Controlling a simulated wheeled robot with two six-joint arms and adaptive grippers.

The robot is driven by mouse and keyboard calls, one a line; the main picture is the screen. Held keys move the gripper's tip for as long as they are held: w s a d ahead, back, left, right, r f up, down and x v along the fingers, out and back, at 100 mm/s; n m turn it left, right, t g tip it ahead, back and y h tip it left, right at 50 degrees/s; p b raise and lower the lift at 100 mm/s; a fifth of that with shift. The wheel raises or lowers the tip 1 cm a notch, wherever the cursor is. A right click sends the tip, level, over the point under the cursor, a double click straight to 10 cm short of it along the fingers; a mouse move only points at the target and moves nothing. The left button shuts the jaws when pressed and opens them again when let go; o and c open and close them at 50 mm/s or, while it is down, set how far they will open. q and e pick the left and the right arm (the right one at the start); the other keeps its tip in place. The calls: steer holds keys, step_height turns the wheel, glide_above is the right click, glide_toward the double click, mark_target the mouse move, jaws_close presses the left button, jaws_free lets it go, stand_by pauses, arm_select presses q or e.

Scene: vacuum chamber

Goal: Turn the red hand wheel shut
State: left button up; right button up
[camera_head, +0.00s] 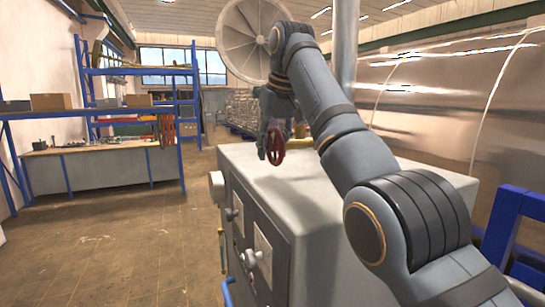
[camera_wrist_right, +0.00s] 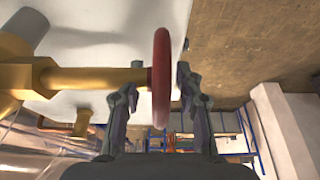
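The red hand wheel (camera_head: 276,146) stands upright above the top of the pale cabinet. In the right wrist view the wheel (camera_wrist_right: 161,72) is seen edge-on, on the end of a brass valve stem (camera_wrist_right: 95,80). My right gripper (camera_head: 268,140) is at the wheel in the head view and partly covers it and the valve. In the wrist view its fingers (camera_wrist_right: 158,88) are open on either side of the rim, with a gap visible on both sides. My left gripper is not in view.
The pale cabinet (camera_head: 315,187) has knobs and panels on its front. A large shiny cylinder (camera_head: 440,100) lies behind it to the right, with a blue frame (camera_head: 505,225) nearby. A workbench (camera_head: 100,168) and blue shelving stand left. The floor (camera_head: 140,240) between is clear.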

steer(key=shift+w+a+f, duration=0.1)
steer(key=shift+w+f, duration=0.05)
steer(key=shift+f, duration=0.15)
jaws_close()
